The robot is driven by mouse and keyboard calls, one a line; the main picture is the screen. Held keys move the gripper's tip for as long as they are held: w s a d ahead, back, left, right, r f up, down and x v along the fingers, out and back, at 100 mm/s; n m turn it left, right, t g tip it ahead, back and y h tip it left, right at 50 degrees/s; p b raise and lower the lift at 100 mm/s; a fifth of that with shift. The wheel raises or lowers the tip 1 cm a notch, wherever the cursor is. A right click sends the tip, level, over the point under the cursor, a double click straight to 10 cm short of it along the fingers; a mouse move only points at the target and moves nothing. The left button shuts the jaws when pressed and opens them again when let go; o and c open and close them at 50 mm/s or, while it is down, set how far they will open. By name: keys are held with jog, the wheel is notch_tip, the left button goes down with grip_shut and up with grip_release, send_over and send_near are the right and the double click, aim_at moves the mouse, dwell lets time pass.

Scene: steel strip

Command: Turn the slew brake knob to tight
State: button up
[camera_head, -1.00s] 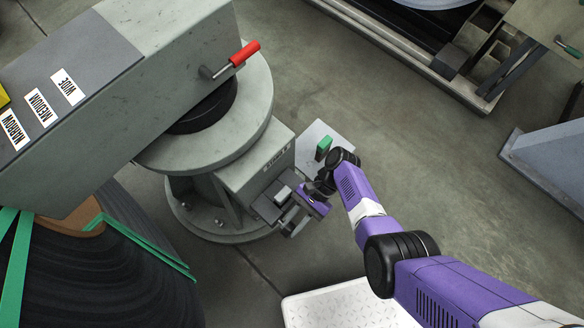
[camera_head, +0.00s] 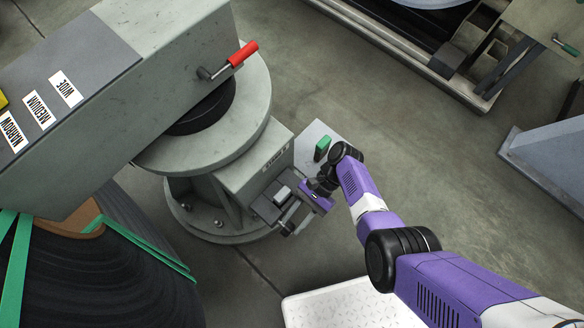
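The slew brake housing is a grey box (camera_head: 250,172) on the side of the round pedestal, with a small label on its upper edge that is too small to read fully. My gripper (camera_head: 284,208) is at the front face of this box, reaching in from the right, with its purple body just right of its grey fingers. A small light grey block shows by the fingers. I cannot make out the knob itself or its pointer. The fingers and wrist crowd that spot, so I cannot tell whether the fingers are closed on the knob.
A red-handled lever (camera_head: 235,60) sticks out above the round flange. A green handle (camera_head: 322,148) stands on a grey plate behind my wrist. A dark strip coil (camera_head: 110,265) with green bands is at lower left.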

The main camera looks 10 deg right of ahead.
jog(key=v, duration=0.6)
